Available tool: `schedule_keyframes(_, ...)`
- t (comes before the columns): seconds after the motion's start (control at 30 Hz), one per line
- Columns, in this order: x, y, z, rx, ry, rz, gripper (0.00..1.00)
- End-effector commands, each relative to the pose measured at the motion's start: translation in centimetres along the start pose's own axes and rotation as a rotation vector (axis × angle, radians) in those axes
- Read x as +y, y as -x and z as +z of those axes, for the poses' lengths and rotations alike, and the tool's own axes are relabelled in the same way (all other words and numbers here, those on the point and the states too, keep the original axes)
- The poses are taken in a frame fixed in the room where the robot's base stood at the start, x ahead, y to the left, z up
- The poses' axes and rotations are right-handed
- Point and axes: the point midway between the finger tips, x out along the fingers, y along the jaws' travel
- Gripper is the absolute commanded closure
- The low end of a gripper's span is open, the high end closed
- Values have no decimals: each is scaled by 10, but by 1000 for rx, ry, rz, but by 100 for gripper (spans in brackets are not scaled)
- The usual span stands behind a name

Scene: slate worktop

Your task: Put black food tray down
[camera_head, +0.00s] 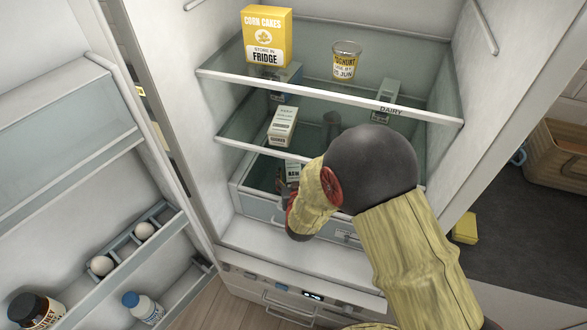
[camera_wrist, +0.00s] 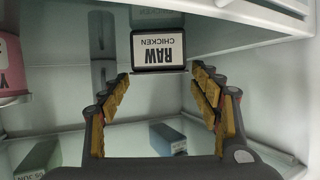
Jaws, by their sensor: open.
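The black food tray (camera_wrist: 136,50) shows in the wrist view as a small black block with a white label reading RAW CHICKEN, upside down. It sits just beyond my fingertips, with a fingertip to each side. My gripper (camera_wrist: 160,76) is open, and the space between its fingers looks empty. In the head view my gripper (camera_head: 288,188) is inside the fridge, low by the drawer, mostly hidden by my wrist. A white label shows there beside it, too hidden to read fully.
Glass shelves (camera_head: 335,95) hold a yellow Corn Cakes box (camera_head: 267,38), a yoghurt glass (camera_head: 345,62) and cartons, including a pale one (camera_head: 282,126). A pink tub (camera_wrist: 11,70) stands at the wrist view's left. The open door (camera_head: 75,180) stands left, with eggs and bottles.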

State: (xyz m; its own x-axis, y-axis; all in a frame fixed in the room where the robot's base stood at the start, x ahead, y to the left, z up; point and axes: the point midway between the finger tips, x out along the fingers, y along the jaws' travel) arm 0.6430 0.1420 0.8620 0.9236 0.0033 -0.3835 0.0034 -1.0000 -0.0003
Motion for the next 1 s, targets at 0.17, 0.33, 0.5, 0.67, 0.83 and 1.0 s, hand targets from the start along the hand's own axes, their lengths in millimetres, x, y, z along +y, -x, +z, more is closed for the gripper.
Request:
schedule_keyframes(0.17, 0, 38, -2, 0, 0, -1, 37)
schedule_keyframes(0.33, -1, 60, -1, 0, 1, -2, 37)
schedule_keyframes(0.5, 0, 68, 0, 0, 0, 0, 37)
schedule_keyframes(0.67, 0, 69, 0, 0, 0, 1, 37)
schedule_keyframes(0.83, 0, 69, 0, 0, 0, 0, 37)
schedule_keyframes(1.0, 0, 69, 0, 0, 0, 0, 37)
